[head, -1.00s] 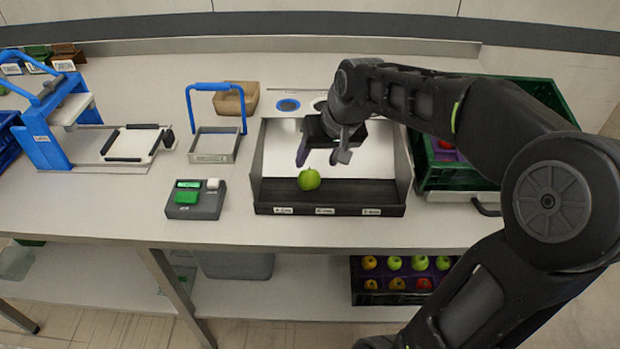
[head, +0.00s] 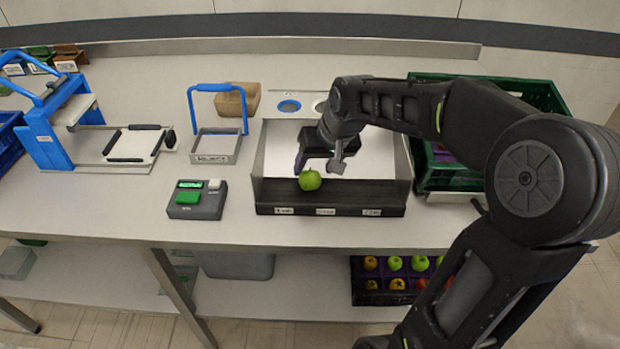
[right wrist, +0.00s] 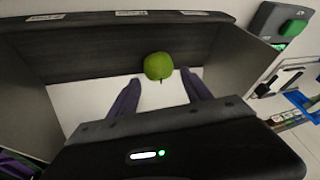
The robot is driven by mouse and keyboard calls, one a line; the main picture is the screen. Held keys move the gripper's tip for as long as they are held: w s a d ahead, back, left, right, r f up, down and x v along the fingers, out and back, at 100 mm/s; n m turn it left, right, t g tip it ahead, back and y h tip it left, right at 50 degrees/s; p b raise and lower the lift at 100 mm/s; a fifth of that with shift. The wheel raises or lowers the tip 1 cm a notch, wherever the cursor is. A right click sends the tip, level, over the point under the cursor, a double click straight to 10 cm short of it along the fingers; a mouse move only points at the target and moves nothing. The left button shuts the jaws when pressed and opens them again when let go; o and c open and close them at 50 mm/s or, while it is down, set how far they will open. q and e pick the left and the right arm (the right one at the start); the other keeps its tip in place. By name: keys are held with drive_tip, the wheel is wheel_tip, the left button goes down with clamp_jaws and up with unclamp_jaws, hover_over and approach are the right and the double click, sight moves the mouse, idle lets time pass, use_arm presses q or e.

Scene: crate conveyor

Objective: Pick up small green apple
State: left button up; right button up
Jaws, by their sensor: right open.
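A small green apple (head: 309,180) sits at the front of the open-topped grey tray (head: 330,211), against its dark front wall. It also shows in the right wrist view (right wrist: 158,66), ahead of the fingertips and roughly centred between them. My right gripper (head: 319,168) is low inside the tray, just behind the apple. In the right wrist view my right gripper (right wrist: 160,82) has its two purple fingers spread apart with nothing held between them. I cannot tell whether a finger touches the apple. My left gripper is not in view.
A green crate (head: 437,181) is to the right. A small keypad box (head: 197,199) and a blue-handled frame (head: 216,147) are to the left. More apples lie in a crate on the lower shelf.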

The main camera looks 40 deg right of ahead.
sight(312, 172)
drive_tip(key=x, duration=0.4)
drive_tip(key=shift+f+p, duration=0.25)
drive_tip(key=shift+p, duration=0.05)
drive_tip(key=shift+c, duration=0.6)
clamp_jaws()
wheel_tip(312, 172, up, 10)
drive_tip(key=shift+r+b, duration=0.1)
drive_tip(key=shift+b, duration=0.2)
idle(0.7)
